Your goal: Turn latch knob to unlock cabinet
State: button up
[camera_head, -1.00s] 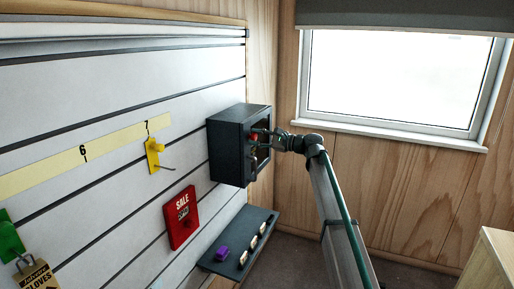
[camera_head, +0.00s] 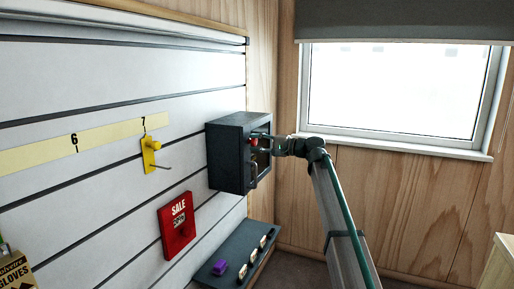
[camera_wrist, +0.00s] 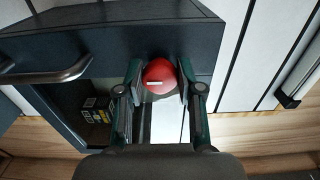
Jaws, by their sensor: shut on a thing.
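The dark grey cabinet (camera_head: 230,160) is mounted on the slatted wall and also fills the upper part of the wrist view (camera_wrist: 130,35). Its red round latch knob (camera_head: 253,142) is on the front; in the wrist view the knob (camera_wrist: 158,72) shows a short white mark lying nearly level. My gripper (camera_head: 267,143) is at the cabinet's front. In the wrist view my gripper's fingers (camera_wrist: 159,88) are shut on the knob, one on each side. A metal bar handle (camera_wrist: 50,76) is left of the knob there. The door's closure is hard to tell.
A dark shelf (camera_head: 240,262) with small items is below the cabinet. A red sale box (camera_head: 177,226) and a yellow hook (camera_head: 151,155) are on the wall to the left. The window (camera_head: 400,90) is to the right. A small box (camera_wrist: 97,108) shows inside the cabinet.

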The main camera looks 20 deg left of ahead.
dwell(0.4)
jog(key=o, duration=1.1)
jog(key=shift+d, duration=0.15)
jog(key=d, duration=1.1)
jog(key=shift+s+d, duration=0.25)
jog(key=shift+d, duration=0.15)
